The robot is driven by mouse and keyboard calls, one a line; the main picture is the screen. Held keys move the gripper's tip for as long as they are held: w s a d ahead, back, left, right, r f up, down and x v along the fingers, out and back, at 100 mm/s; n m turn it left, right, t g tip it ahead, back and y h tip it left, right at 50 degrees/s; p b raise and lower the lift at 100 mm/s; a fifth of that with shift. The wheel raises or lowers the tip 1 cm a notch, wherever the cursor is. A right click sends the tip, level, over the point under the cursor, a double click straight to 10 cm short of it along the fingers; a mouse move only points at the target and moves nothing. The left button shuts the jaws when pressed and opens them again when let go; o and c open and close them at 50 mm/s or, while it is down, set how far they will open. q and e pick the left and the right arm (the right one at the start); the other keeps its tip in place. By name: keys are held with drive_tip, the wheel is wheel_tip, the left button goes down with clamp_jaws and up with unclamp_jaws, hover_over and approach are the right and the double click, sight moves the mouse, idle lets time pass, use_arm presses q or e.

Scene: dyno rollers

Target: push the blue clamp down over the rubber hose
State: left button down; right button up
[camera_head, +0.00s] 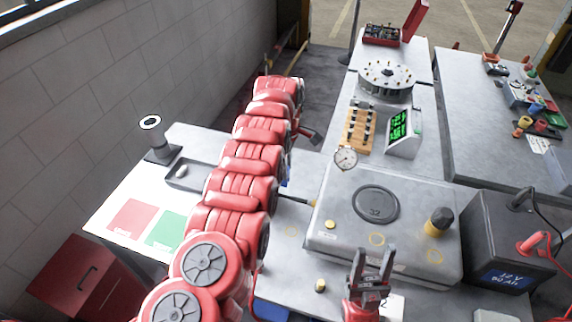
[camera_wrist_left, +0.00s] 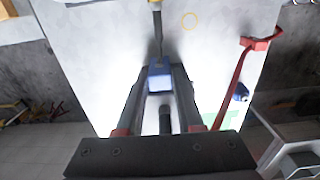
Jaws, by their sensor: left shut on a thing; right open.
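The blue clamp (camera_wrist_left: 159,76) is between the fingertips of my left gripper (camera_wrist_left: 160,68), which is shut on it. In the left wrist view a thin dark rod with a yellow part (camera_wrist_left: 155,8) comes down from the top edge to the clamp. A dark cylinder (camera_wrist_left: 165,121), perhaps the rubber hose, lies between the fingers below the clamp. I cannot tell whether the clamp is around it. In the head view my red arm hides the left gripper. My right gripper (camera_head: 371,262) is open and empty over the near edge of the grey machine (camera_head: 335,215).
A battery (camera_head: 497,240) stands right of the machine. A dial gauge (camera_head: 346,158) is at its back left. Red (camera_head: 131,215) and green (camera_head: 166,229) pads and a shallow tray (camera_head: 188,176) lie on the left table. A wall runs along the left.

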sight(286, 186)
use_arm(q)
drive_tip(key=shift+f, duration=0.7)
drive_tip(key=shift+f+b, duration=0.9)
drive_tip(key=shift+f, duration=0.55)
drive_tip(key=shift+f+b, duration=2)
drive_tip(key=shift+f, duration=0.15)
drive_tip(key=shift+s+f, duration=0.1)
drive_tip(key=shift+f, duration=0.1)
drive_tip(key=shift+c, duration=2.3)
unclamp_jaws()
